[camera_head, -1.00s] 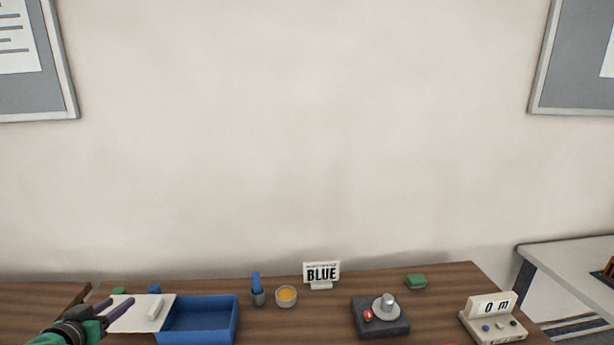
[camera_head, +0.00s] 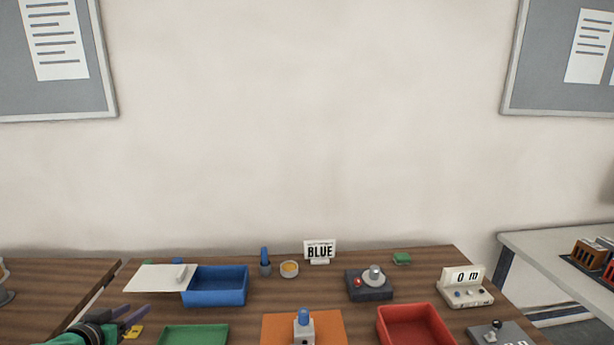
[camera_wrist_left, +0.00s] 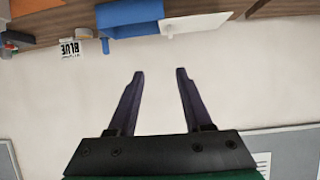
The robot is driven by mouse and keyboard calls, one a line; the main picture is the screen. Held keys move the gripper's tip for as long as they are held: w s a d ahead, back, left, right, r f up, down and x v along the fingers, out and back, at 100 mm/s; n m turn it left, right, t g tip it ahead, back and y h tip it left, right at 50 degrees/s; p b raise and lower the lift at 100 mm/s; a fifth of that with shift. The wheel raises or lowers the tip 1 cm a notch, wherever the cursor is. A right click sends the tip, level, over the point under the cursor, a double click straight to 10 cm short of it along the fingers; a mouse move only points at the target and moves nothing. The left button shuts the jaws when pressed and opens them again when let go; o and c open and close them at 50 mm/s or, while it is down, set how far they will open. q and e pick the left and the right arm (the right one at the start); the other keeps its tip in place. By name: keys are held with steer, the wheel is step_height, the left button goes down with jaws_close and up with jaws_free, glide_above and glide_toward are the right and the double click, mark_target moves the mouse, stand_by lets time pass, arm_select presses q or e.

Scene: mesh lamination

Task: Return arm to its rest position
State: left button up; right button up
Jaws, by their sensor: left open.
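My left gripper (camera_head: 132,322) is at the lower left of the head view, in front of the white lid and left of the green tray. In the left wrist view its two dark fingers (camera_wrist_left: 160,75) are apart with nothing between them, pointing toward the wall. The wrist view shows the table upside down, with the blue box (camera_wrist_left: 130,14) and the white board (camera_wrist_left: 195,22) beyond the fingertips. My right gripper is in neither view.
On the wooden table stand a blue box (camera_head: 220,299), white lid (camera_head: 155,278), BLUE sign (camera_head: 319,250), green tray (camera_head: 195,337), orange mat (camera_head: 275,328), red tray (camera_head: 390,325), dark device (camera_head: 370,290) and counter (camera_head: 465,288). A side table (camera_head: 560,255) stands at right.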

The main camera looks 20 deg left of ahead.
arm_select(q)
steer(key=w+d+f+m+g+h, duration=0.1)
steer(key=d+f+m+g+h, duration=0.15)
steer(key=d+f, duration=0.45)
steer(key=s+d+f+m+g+h, duration=0.1)
steer(key=s+d+f+g, duration=0.3)
steer(key=d, duration=0.6)
steer(key=s+d+f+m+g+h, duration=0.1)
steer(key=s+d+f+m+g, duration=0.1)
steer(key=s+d+f, duration=0.65)
step_height(320, 180, down, 24)
steer(key=d+g+b, duration=0.2)
steer(key=b, duration=0.4)
steer(key=s+a+f+b, duration=0.3)
steer(key=s+f+b, duration=0.1)
steer(key=s+f, duration=1.3)
steer(key=shift+f+g+y, duration=0.35)
steer(key=shift+f, duration=0.35)
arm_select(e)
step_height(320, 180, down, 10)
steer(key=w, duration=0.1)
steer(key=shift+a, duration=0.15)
